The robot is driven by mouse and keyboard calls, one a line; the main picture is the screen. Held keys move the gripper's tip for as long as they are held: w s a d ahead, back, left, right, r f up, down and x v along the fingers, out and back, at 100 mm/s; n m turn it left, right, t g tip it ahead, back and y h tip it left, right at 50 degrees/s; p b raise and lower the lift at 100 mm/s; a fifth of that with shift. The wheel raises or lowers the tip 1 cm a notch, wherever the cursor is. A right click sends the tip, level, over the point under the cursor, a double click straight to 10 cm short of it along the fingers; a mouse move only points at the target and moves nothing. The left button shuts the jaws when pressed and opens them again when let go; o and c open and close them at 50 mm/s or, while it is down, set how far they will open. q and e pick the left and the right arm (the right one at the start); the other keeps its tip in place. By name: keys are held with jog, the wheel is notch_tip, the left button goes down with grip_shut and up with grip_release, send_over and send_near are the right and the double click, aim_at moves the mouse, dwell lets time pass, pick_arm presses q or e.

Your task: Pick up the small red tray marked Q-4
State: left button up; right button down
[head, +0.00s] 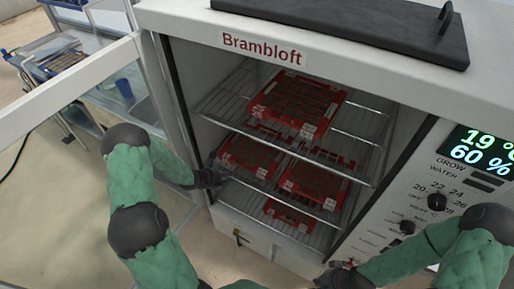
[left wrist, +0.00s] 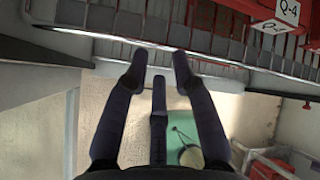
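A red tray (left wrist: 258,8) with a white tag reading Q-4 shows at the top right of the left wrist view; most of it is out of frame. In the head view the tags are too small to read. The nearest tray to my left gripper there is a red one (head: 250,155) with brown fill, at the left of the middle wire shelf. My left gripper (head: 215,178) is at the cabinet's left opening edge, beside that shelf. Its fingers (left wrist: 160,72) are apart and empty, to the left of the Q-4 tag. My right gripper (head: 338,276) is low in front of the cabinet, its fingers unclear.
The Brambloft cabinet (head: 262,48) has its glass door (head: 70,92) swung open to the left. Other red trays stand on the upper shelf (head: 296,103), at the middle right (head: 314,184) and below (head: 289,215). Wire shelf edges lie close to my left fingers.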

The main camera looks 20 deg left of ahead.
pick_arm(q)
jog(key=a+r+m+y, duration=0.1)
jog(key=a+r+m, duration=0.3)
jog(key=a+m, duration=0.5)
jog(key=shift+n+t, duration=0.3)
jog(key=shift+t, duration=0.1)
jog(key=w+p, duration=0.1)
jog(key=w, duration=0.4)
jog(key=w+p, duration=0.1)
jog(key=w, duration=0.5)
jog(key=w+p, duration=0.1)
jog(key=w, duration=0.5)
jog(key=shift+w+d+p, duration=0.1)
jog(key=shift+d+p, duration=0.2)
jog(key=shift+p, duration=0.05)
jog(key=shift+w+d+f+p, duration=0.1)
jog(key=shift+w+p, duration=0.25)
jog(key=shift+w, duration=0.6)
jog(key=shift+x, duration=2.6)
grip_shut()
